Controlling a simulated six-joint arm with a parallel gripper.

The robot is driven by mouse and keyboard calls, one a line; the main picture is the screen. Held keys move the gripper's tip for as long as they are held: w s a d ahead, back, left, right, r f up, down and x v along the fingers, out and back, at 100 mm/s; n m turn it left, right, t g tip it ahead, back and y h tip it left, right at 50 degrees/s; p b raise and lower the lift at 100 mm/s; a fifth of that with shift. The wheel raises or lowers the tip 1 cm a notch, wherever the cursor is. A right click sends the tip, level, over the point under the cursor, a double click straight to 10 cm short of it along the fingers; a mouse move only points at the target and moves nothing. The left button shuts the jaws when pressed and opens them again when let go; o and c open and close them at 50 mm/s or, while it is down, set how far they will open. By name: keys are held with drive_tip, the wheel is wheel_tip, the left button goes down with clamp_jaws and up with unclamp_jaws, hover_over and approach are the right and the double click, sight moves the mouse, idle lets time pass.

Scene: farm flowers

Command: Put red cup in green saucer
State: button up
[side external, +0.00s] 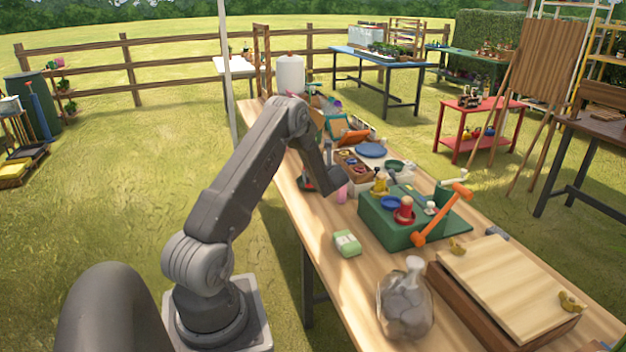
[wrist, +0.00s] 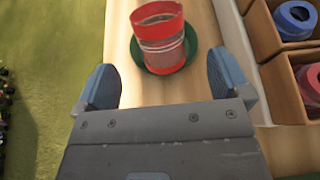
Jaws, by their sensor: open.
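The red cup (wrist: 160,37) is a ribbed red cylinder with a paler band, seen in the wrist view with its rim toward the top edge. Its lower end appears within the green saucer (wrist: 190,50), a round dark green dish on the wooden table; the exact contact is hidden. My gripper (wrist: 161,80) is open and empty. Its two blue-grey fingers are wide apart, just below the cup in the picture and not touching it. In the side external view my gripper (side external: 332,186) is at the table's left edge and largely hides the cup and saucer.
In the wrist view a wooden compartment box (wrist: 277,85) with blue and red ring-shaped things stands to the right. In the side external view a green box (side external: 385,230), a pale green block (side external: 346,243) and a glass jar (side external: 405,303) stand nearer. Bare tabletop lies between them.

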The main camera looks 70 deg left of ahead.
drive_tip(key=x, duration=0.7)
drive_tip(key=shift+f, duration=0.2)
drive_tip(key=c, duration=1.1)
drive_tip(key=shift+r, duration=0.1)
